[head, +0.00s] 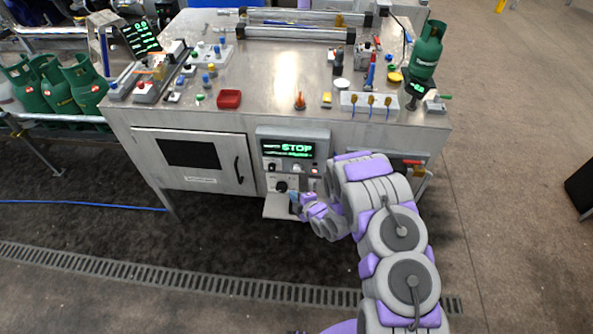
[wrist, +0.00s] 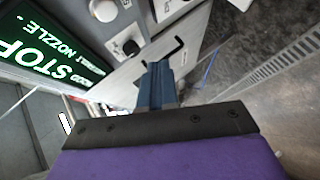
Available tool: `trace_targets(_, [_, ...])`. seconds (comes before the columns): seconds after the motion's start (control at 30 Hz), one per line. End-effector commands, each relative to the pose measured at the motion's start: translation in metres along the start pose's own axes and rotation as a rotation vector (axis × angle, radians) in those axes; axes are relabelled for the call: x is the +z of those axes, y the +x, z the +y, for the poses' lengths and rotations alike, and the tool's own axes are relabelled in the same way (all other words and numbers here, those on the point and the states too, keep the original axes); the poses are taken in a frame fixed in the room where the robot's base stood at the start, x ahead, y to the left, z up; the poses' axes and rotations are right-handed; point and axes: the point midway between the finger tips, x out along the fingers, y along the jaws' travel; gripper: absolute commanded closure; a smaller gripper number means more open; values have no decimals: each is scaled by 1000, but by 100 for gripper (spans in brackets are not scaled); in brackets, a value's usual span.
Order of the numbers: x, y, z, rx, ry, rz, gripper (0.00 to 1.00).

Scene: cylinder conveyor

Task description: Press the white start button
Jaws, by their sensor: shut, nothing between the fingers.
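The control panel (head: 321,136) on the front of the metal table has a screen (head: 289,148) with green text that reads STOP. Small controls sit in a row under the screen, too small in the head view to tell apart. In the wrist view a round white button (wrist: 103,10) shows at the top, beside the screen (wrist: 45,50). A black knob (wrist: 128,47) is below it. My gripper (head: 294,203) is low in front of the panel, below the row of controls. Its blue fingers (wrist: 157,85) are together and empty, apart from the white button.
A cabinet door (head: 190,160) is to the left. Green gas cylinders (head: 58,84) stand at the far left, and one (head: 426,50) is on the table's right side. The floor in front is clear.

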Motion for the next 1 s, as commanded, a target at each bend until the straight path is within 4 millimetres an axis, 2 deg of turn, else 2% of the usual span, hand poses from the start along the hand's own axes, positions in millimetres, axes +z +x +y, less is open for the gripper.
trace_targets(0.6, [37, 50, 36, 1, -1, 0, 100])
trace_targets(1.0, [43, 58, 43, 0, -1, -2, 100])
